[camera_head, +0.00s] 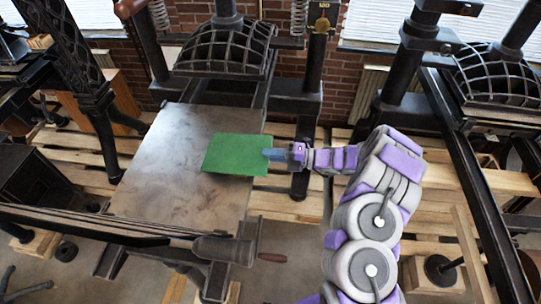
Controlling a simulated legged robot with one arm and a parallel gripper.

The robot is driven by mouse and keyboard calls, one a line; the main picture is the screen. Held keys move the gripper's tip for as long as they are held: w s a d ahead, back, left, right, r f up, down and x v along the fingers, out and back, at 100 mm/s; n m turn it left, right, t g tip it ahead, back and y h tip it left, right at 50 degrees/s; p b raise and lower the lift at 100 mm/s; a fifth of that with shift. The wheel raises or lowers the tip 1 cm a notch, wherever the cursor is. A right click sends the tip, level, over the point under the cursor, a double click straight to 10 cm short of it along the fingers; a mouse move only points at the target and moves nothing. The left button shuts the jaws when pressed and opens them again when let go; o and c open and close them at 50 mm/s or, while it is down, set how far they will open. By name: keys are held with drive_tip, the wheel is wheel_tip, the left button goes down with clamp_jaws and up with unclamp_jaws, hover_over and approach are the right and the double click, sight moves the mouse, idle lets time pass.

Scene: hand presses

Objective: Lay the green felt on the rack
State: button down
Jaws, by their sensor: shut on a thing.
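The green felt (233,154) is a flat green rectangle over the right part of a grey metal press bed. My gripper (274,154) reaches in from the right and is shut on the felt's right edge. The felt's right part extends past the bed's edge. I cannot tell whether the felt touches the bed or hangs just above it. I cannot pick out a rack with certainty in this view.
The press bed (165,160) is bare left of the felt. A black hand press with a domed lattice top (225,48) stands behind it. Another press (500,75) stands at the right. A crank handle (272,257) sticks out at the front. Wooden pallets (300,198) lie below.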

drive_tip(key=shift+r, duration=0.35)
drive_tip(key=d+r+p, duration=0.3)
drive_tip(key=d+p, duration=0.2)
drive_tip(key=d, duration=0.2)
drive_tip(key=shift+p, duration=0.35)
idle(0.4)
drive_tip(key=shift+s, duration=0.1)
